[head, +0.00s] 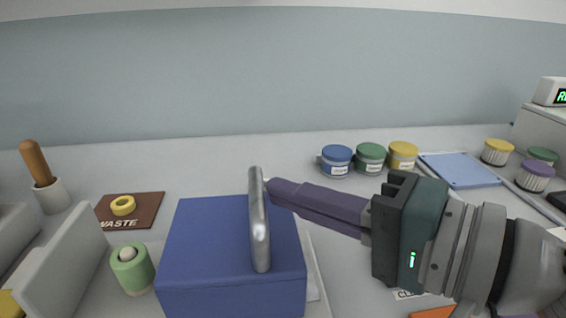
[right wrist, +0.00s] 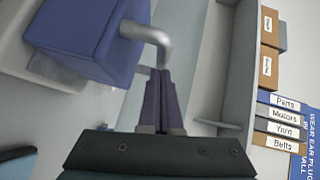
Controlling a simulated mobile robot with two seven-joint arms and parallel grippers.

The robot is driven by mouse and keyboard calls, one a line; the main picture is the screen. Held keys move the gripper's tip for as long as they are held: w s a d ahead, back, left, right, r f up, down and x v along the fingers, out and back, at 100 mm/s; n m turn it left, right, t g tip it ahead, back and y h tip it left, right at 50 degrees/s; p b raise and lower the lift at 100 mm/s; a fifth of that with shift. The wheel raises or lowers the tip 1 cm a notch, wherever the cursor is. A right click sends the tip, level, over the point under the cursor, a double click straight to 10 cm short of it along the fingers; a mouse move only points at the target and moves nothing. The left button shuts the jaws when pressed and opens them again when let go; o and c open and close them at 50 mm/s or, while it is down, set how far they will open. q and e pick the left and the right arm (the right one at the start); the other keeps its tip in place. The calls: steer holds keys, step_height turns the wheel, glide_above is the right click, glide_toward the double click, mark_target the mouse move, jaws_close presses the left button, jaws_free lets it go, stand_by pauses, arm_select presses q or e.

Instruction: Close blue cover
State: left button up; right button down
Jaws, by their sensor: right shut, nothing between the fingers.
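The blue cover (head: 205,250) is a box-like blue block with an upright silver handle (head: 259,220) on its right part. It sits over a light tray at the front middle. It also shows at the upper left of the right wrist view (right wrist: 75,35). My right gripper (head: 270,186) is shut with nothing between its purple fingers. Its fingertips are right beside the upper part of the handle; whether they touch it I cannot tell. In the right wrist view the fingertips (right wrist: 160,74) are by the bent end of the handle. My left gripper is out of view.
A green bobbin (head: 132,270) stands left of the cover, beside a grey upright panel (head: 65,262). A brown waste mat (head: 150,207) holds a yellow ring. Lidded jars (head: 337,160) and a blue flat panel (head: 458,170) are further back. Bare table lies behind the cover.

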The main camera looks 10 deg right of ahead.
steer(key=p, duration=0.1)
glide_above(179, 246)
steer(key=shift+w+d+r, duration=0.1)
steer(key=shift+d+r, duration=0.05)
steer(key=shift+d, duration=0.15)
steer(key=shift+a, duration=0.3)
